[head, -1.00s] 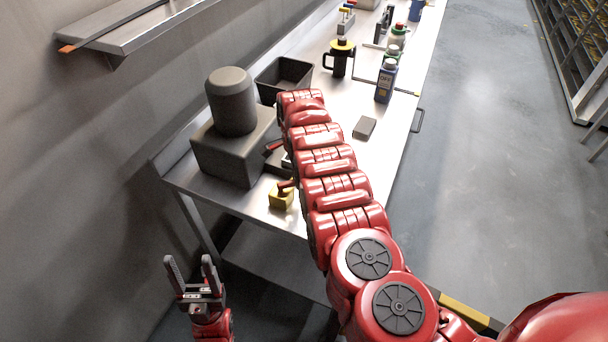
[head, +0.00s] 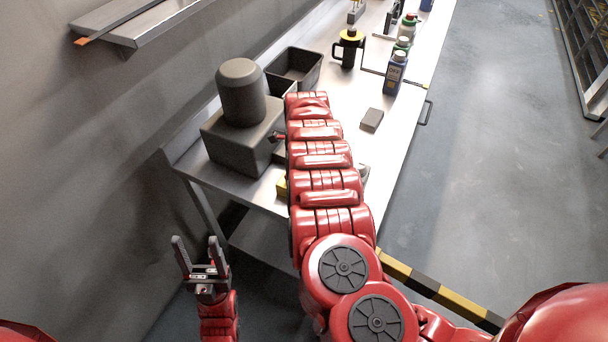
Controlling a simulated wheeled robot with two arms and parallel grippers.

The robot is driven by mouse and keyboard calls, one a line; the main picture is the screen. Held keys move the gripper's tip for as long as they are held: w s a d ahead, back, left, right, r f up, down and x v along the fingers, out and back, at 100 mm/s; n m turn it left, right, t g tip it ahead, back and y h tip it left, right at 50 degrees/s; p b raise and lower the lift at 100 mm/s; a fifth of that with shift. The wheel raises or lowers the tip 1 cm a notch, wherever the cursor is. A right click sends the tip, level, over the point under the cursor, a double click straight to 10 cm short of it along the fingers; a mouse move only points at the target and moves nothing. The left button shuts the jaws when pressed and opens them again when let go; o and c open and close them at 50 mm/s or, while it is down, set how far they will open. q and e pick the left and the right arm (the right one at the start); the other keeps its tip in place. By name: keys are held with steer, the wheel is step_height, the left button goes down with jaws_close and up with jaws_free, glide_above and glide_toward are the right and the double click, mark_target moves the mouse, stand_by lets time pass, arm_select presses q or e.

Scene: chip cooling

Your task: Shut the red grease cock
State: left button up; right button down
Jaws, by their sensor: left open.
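A small red lever (head: 278,137), which looks like the red grease cock's handle, shows beside the grey machine block, just left of my right arm. My right arm covers most of it, so I cannot tell the handle's position. My left gripper (head: 196,241) is open and empty, pointing up in front of the bench's left end, well apart from the lever. My right arm stretches over the bench; its gripper is hidden.
The grey block with its dome (head: 241,92) stands on the bench by the wall. A yellow block (head: 282,187) is mostly covered by my right arm. A dark bin (head: 296,66), black-yellow pot (head: 348,48), blue bottle (head: 395,74) and grey brick (head: 372,119) stand farther back.

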stand_by(0.3)
steer(key=c, duration=0.8)
jaws_free()
steer(key=shift+o, duration=0.2)
steer(key=shift+r, duration=0.1)
steer(key=shift+r, duration=0.35)
step_height(320, 180, up, 17)
steer(key=b, duration=0.5)
steer(key=shift+f+b, duration=0.2)
steer(key=shift+b, duration=0.15)
steer(key=shift+s+f, duration=0.1)
